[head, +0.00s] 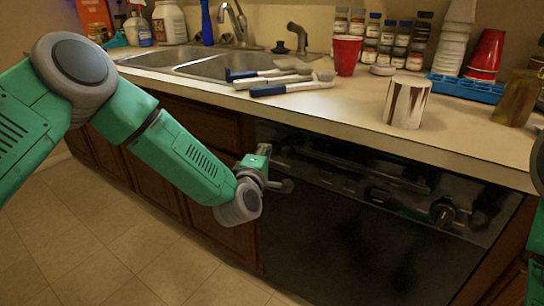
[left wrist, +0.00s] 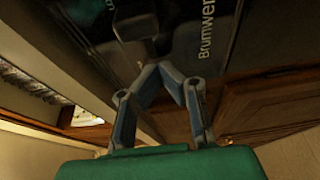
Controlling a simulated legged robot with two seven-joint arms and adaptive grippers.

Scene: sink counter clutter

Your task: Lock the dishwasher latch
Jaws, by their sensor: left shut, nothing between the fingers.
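The black dishwasher (head: 350,245) is built in under the counter, its door upright and apparently closed. Its dark control panel carries a long recessed handle (head: 360,170) and a round knob (head: 443,213). My left gripper (head: 283,185) is at the panel's upper left end. In the left wrist view my left gripper (left wrist: 168,68) has its fingers shut together and empty. Just beyond the fingertips is a dark grey block (left wrist: 138,24), probably the latch; I cannot tell whether it touches them. The latch is not clear in the head view. My right gripper is not in view.
Above is the counter (head: 340,112) with brushes (head: 290,88), a red cup (head: 346,55), a striped cup (head: 407,101), a blue tray (head: 465,88) and spice jars. A sink (head: 215,67) is behind. Wooden cabinets (head: 155,170) flank the dishwasher; the tiled floor is clear.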

